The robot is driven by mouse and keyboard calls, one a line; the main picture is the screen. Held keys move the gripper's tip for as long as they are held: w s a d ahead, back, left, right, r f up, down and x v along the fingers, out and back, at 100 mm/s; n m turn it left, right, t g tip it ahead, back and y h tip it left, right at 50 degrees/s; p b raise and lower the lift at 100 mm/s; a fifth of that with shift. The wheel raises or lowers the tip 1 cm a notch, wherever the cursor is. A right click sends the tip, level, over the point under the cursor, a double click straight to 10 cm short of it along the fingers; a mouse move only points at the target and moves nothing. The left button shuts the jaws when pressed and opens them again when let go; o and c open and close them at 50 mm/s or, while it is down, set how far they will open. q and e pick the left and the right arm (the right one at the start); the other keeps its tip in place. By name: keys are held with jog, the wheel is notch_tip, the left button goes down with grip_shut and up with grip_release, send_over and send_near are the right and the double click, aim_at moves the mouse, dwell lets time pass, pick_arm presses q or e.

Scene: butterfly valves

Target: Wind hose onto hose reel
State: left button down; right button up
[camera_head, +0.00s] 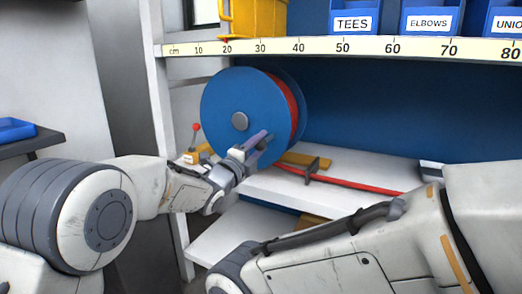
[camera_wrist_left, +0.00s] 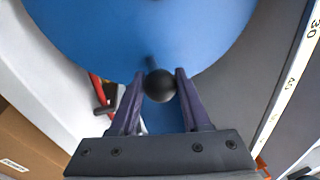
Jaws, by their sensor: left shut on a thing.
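The hose reel (camera_head: 222,98) has a large blue disc with a grey hub and stands on the shelf below the ruler strip. Red hose (camera_head: 300,105) is wound between its two discs. A straight length of red hose (camera_head: 360,186) runs along the shelf to the right, past a small dark bracket (camera_head: 317,170). My left gripper (camera_head: 262,142) is at the disc's lower right face. The left wrist view shows its purple fingers (camera_wrist_left: 160,78) shut on a black ball knob (camera_wrist_left: 159,86) in front of the blue disc. My right arm crosses the lower right; its gripper is out of view.
The upper shelf edge (camera_head: 350,46) has a centimetre scale. Above it stand a yellow bin (camera_head: 255,18) and blue bins labelled TEES (camera_head: 352,8) and ELBOWS (camera_head: 430,10). A red-knobbed lever (camera_head: 195,135) stands left of the reel. The shelf upright is close to the left.

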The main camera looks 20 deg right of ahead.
pick_arm(q)
jog(key=w+a+f+m+g+b, duration=0.2)
jog(key=f+m+b, duration=0.4)
jog(key=m, duration=0.3)
jog(key=shift+w+a+f+m+b, duration=0.35)
jog(key=shift+w+a+m+b, duration=0.05)
jog(key=shift+w+a+b, duration=0.45)
jog(key=shift+c, duration=1.9)
grip_release()
jog(key=shift+h, duration=0.3)
jog(key=shift+r, duration=0.1)
jog(key=p+v, duration=0.2)
jog(key=v, duration=0.8)
jog(key=shift+a, duration=0.2)
